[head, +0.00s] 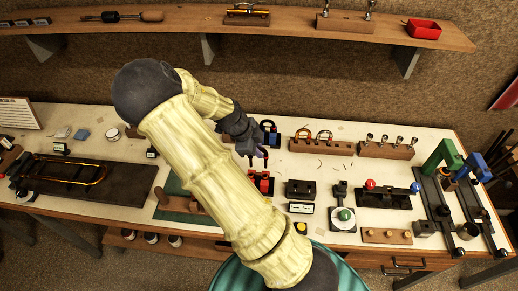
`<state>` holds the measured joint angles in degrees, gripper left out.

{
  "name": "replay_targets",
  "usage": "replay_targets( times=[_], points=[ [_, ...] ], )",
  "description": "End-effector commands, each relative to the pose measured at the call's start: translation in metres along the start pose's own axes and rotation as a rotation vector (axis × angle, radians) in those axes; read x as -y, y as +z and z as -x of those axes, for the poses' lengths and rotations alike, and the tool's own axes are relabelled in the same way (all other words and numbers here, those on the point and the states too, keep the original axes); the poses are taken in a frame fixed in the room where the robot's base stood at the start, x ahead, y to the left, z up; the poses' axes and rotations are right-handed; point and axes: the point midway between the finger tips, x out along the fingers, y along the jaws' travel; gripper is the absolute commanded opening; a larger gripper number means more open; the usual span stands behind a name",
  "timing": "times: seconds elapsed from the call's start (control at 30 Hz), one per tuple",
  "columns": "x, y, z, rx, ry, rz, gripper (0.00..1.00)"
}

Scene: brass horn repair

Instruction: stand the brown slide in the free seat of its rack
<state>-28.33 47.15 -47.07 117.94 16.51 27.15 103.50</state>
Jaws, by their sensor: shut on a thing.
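My gripper (251,160) points down over the middle of the bench, shut on a small dark, purplish-brown piece. The piece is too small and too covered to make out its shape or confirm it as the brown slide. A wooden rack (333,149) stands to the right of my gripper, toward the back of the bench. Two U-shaped slides (303,134) stand upright in its left and middle parts, and its right end looks bare. My gripper is apart from this rack. No brown slide shows lying loose on the bench.
A red block (260,184) stands just below my gripper, with a blue item (270,132) behind it. A black block (300,190) and a second wooden rack (386,152) stand to the right. A dark tray (115,190) lies left. A shelf (200,30) runs above.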

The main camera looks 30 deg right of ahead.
Motion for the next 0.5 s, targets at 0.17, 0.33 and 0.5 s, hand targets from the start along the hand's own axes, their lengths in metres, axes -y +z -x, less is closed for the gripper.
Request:
replay_targets(
  times=[0.17,0.33,0.5],
  points=[
    [0.002,-0.003,0.006,0.000,0.000,0.000,0.00],
    [0.003,-0.005,0.013,0.000,0.000,-0.001,0.00],
    [0.004,-0.008,0.019,0.000,0.000,-0.001,0.00]
  ],
)
